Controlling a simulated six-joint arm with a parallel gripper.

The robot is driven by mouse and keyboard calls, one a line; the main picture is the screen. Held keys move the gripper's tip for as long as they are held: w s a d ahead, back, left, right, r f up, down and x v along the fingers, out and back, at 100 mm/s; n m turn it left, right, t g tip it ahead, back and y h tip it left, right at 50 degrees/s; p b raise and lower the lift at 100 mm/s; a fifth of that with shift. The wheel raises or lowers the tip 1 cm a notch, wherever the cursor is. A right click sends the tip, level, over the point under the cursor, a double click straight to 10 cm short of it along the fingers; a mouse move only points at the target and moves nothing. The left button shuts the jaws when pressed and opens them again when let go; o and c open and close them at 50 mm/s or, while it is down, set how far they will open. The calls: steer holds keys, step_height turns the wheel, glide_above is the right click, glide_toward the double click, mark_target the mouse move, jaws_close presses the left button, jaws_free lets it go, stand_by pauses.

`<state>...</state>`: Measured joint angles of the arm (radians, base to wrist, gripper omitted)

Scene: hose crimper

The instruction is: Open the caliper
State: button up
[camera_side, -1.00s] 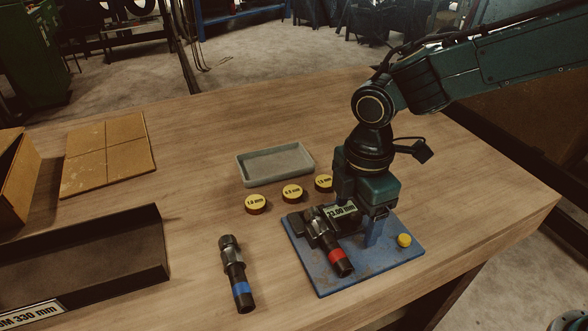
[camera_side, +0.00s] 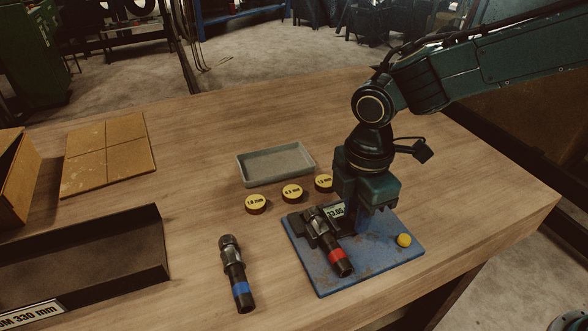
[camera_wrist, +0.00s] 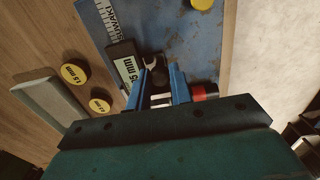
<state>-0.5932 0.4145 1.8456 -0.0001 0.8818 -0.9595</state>
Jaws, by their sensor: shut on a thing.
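The caliper (camera_side: 336,211) lies on a blue plate (camera_side: 380,258). Its display is partly hidden by my gripper (camera_side: 352,217) in the side view, so its reading is not fully legible. In the wrist view the caliper's display (camera_wrist: 129,68) ends in "5 mm", and its scale (camera_wrist: 104,18) runs toward the top edge. My gripper (camera_wrist: 160,70) points down at the plate, with its blue fingers beside the display. It is shut on part of the caliper, mostly hidden between the fingers. A red-banded hose (camera_side: 337,254) lies on the plate left of my gripper.
A blue-banded hose (camera_side: 236,275) lies on the table. Several yellow-topped discs (camera_side: 256,204) stand behind the plate, before a grey tray (camera_side: 275,163). A yellow knob (camera_side: 404,240) is on the plate's right. A dark long tray (camera_side: 90,262) stands at left.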

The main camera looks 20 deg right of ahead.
steer(key=shift+d, duration=0.7)
steer(key=o, duration=1.6)
steer(key=shift+c, duration=0.2)
steer(key=shift+r, duration=0.15)
step_height(320, 180, up, 9)
stand_by(0.8)
stand_by(0.3)
